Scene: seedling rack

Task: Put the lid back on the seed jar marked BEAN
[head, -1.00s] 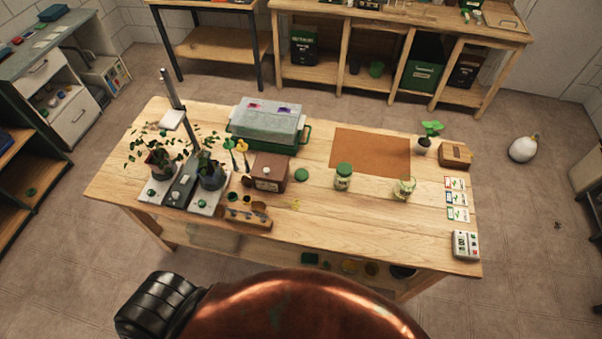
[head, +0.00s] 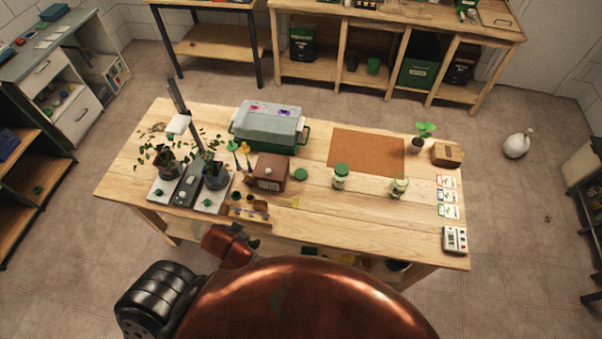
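A green round lid (head: 300,174) lies flat and loose on the wooden table, right of a brown box. A glass jar (head: 340,178) with a green lid on it stands upright to the right of the loose lid. A second glass jar (head: 399,188) stands further right; its top looks open, with pale green contents. The jar markings are too small to read, so I cannot tell which is BEAN. Part of my copper arm shows at the table's front edge, well short of the lid and jars. I make out no gripper fingers on either side.
A brown box (head: 268,173), a green-based propagator (head: 268,128) and potted plants on the left crowd the table. An orange-brown mat (head: 366,152) lies behind the jars. Seed cards (head: 447,197) and a small device (head: 455,240) line the right side. The front middle is clear.

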